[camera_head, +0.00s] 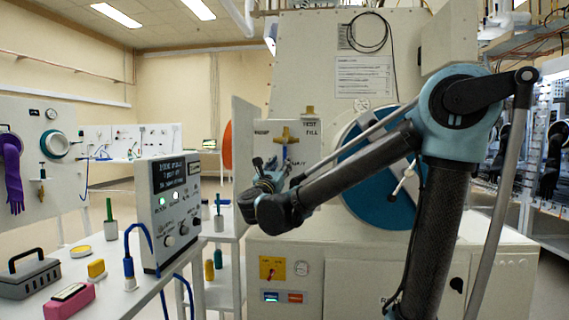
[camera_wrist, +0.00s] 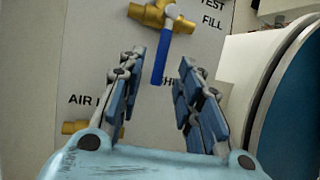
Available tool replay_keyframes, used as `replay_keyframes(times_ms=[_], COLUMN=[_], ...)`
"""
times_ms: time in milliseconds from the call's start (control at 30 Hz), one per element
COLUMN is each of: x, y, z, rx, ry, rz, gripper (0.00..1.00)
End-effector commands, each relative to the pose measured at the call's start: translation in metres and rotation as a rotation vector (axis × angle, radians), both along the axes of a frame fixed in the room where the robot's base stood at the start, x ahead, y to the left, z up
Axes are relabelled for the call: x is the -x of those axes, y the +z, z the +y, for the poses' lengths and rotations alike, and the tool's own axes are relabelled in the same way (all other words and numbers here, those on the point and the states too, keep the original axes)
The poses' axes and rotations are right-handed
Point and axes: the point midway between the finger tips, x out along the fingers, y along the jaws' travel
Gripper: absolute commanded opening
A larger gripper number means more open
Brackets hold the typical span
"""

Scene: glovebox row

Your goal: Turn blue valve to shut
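The blue valve has a brass body (camera_wrist: 160,14) on a pale panel, with a straight blue handle (camera_wrist: 161,56) pointing down from it. In the head view the brass body (camera_head: 287,135) shows above my wrist, with a bit of blue below it. My gripper (camera_wrist: 160,62) is open. Its two fingers stand left and right of the handle's lower part, with a gap on both sides. I see no contact, and I cannot tell the depth between fingertips and handle. A label beginning "SH" is partly hidden by the right finger.
A second brass fitting (camera_wrist: 75,127) sits low on the panel, partly behind my left finger, under an "AIR" label. In the head view, a bench with a control box (camera_head: 172,205) stands left of my arm.

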Motion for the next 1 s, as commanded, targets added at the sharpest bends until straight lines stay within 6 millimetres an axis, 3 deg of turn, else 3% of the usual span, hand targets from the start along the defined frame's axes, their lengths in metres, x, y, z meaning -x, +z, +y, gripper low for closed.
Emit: replay_keyframes(times_ms=[200,400,1000], x=[0.031,0.049,0.056], y=[-0.013,-0.021,-0.025], z=[0.008,0.012,0.013], rx=[0.000,0.000,0.000], ry=[0.003,0.001,-0.001], rz=[0.000,-0.001,0.000], gripper=[0.32,0.32,0.32])
